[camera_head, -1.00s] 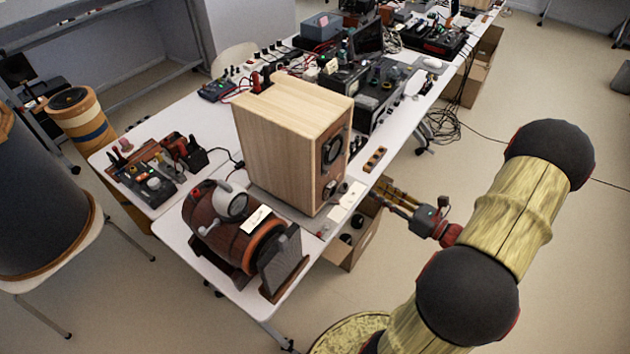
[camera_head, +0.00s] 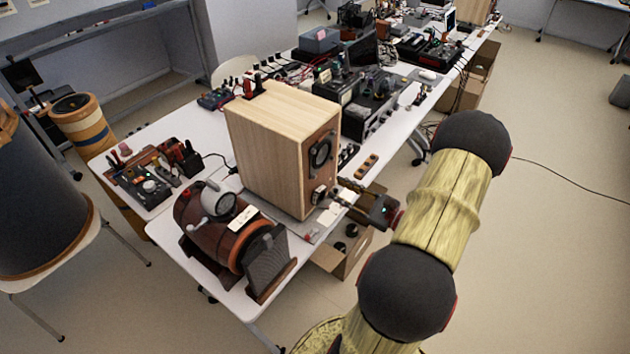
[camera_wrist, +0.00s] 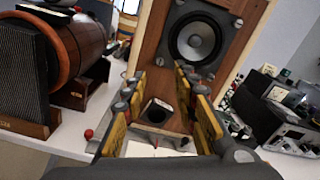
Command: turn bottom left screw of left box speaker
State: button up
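The wooden box speaker (camera_head: 270,145) stands upright on the near part of the white table. In the wrist view, its front panel (camera_wrist: 155,45) faces me, with a grey round driver (camera_wrist: 196,40) and a dark square port (camera_wrist: 157,111) lower down. My gripper (camera_head: 347,190) is at the speaker's lower front. In the wrist view, the yellow fingers of my gripper (camera_wrist: 160,84) are apart, on either side of the port, with nothing held between them.
A brown barrel-shaped device (camera_head: 215,225) with a dark grille stands left of the speaker. A cardboard box (camera_head: 345,255) sits under the table edge. Electronics crowd the table behind. Open floor (camera_head: 540,250) lies to the right.

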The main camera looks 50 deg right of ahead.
aim_at(315, 178)
jog(key=shift+w+a+b, duration=0.2)
jog(key=shift+w+b, duration=0.25)
jog(key=shift+w, duration=1.5)
jog(key=shift+w+a+b, duration=0.15)
jog(key=shift+w+b, duration=0.25)
jog(key=shift+w, duration=1.5)
jog(key=shift+c, duration=1.2)
grip_shut()
